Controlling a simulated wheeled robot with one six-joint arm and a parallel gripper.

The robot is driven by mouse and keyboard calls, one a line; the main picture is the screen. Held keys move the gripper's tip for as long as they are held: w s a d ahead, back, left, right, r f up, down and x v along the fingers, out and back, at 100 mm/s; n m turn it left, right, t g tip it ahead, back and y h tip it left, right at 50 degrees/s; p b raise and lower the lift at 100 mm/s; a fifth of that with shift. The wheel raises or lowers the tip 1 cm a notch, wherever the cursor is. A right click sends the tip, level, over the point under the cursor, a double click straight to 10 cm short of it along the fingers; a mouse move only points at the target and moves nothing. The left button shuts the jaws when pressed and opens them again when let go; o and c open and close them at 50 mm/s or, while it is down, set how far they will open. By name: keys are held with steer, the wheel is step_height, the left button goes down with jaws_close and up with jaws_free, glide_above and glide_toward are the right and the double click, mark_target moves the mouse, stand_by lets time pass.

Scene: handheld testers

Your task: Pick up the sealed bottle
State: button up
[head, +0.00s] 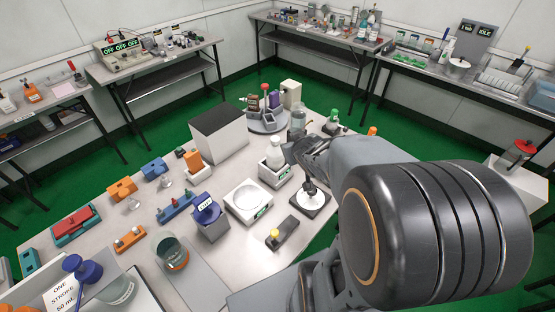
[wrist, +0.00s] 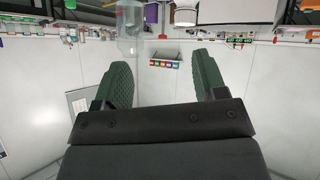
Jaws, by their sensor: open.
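My gripper (wrist: 163,68) is open in the wrist view, its two green textured fingers apart with nothing between them. A see-through bottle (wrist: 130,22) shows upside down past the fingertips, nearer the left finger. In the head view a clear greyish bottle (head: 297,119) stands upright at the far side of the table, just behind my gripper (head: 298,150). A whitish bottle (head: 275,154) stands in a white holder (head: 272,174) to the left of my gripper. I cannot tell from the pictures which bottle is sealed. My arm hides part of the table's right side.
A round stand (head: 268,122) with several small containers is behind the bottles. A white scale (head: 246,200) and a black-based stand (head: 310,200) are nearer. Green-capped (head: 334,117) and orange-capped items stand at the far right.

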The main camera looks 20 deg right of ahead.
mark_target(273, 139)
steer(key=w+f+t+y, duration=0.1)
steer(key=w+f, duration=0.1)
steer(key=w, duration=0.2)
steer(key=w+a+f+n+t+y+p, duration=0.1)
steer(key=w+f, duration=0.2)
steer(key=w, duration=0.2)
steer(key=w+f+y, duration=0.2)
steer(key=w+f, duration=0.1)
steer(key=w, duration=0.1)
steer(key=shift+w+a+n+t+p, duration=0.15)
steer(key=shift+w+n+t+p, duration=0.15)
steer(key=shift+t+p, duration=0.1)
jaws_close()
stand_by(0.6)
